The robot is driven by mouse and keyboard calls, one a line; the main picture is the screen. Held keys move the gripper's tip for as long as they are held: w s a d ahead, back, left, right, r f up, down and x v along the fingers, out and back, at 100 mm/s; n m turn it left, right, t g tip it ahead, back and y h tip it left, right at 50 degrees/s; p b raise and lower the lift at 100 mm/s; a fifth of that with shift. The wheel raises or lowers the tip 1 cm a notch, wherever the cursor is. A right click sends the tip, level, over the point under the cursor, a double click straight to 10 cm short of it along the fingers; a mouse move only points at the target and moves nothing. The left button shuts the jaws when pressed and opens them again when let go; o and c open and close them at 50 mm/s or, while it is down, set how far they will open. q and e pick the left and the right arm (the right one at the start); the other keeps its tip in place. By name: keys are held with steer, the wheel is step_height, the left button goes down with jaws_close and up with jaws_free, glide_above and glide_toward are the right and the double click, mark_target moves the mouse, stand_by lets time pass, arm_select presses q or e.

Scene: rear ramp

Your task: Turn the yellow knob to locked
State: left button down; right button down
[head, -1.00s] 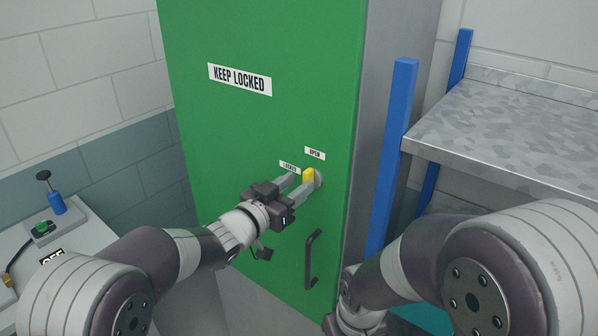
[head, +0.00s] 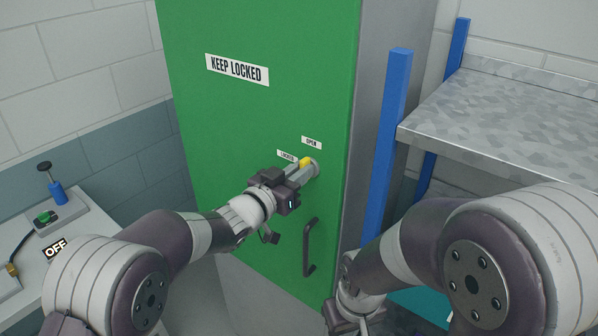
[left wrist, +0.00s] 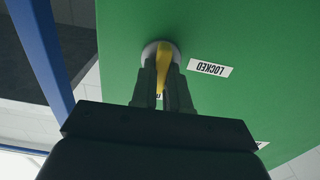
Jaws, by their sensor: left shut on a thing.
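The yellow knob (head: 305,162) sits on a round grey base on the green cabinet door (head: 270,125). My left gripper (head: 303,170) is shut on the knob, its fingers on either side of it. In the left wrist view the yellow knob (left wrist: 163,62) shows between the two fingers of my left gripper (left wrist: 164,80). The LOCKED label (head: 287,156) is left of the knob and the OPEN label (head: 311,141) is above it. The fingers hide part of the knob, so its exact pointing is hard to tell. My right gripper's fingers do not show clearly.
A black door handle (head: 310,248) is below the knob. A blue-post metal shelf (head: 500,120) stands to the right, beside my right arm. A bench (head: 75,240) with an OFF sign (head: 55,247) and a blue plunger is at the left.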

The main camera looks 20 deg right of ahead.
arm_select(q)
steer(key=shift+r+n, duration=0.15)
steer(key=shift+n, duration=0.15)
steer(key=shift+w+a+f+n+p, duration=0.1)
steer(key=shift+n+p, duration=0.85)
steer(key=shift+n, duration=1.85)
steer(key=shift+w+a+f+n+p, duration=0.15)
steer(key=shift+n+p, duration=0.75)
steer(key=shift+n, duration=1.9)
steer(key=shift+w+d+f+n+p, duration=0.1)
steer(key=shift+n+p, duration=0.85)
steer(key=shift+n, duration=2.15)
steer(key=c, duration=1.1)
jaws_free()
steer(key=shift+a, duration=0.1)
steer(key=shift+f, duration=0.1)
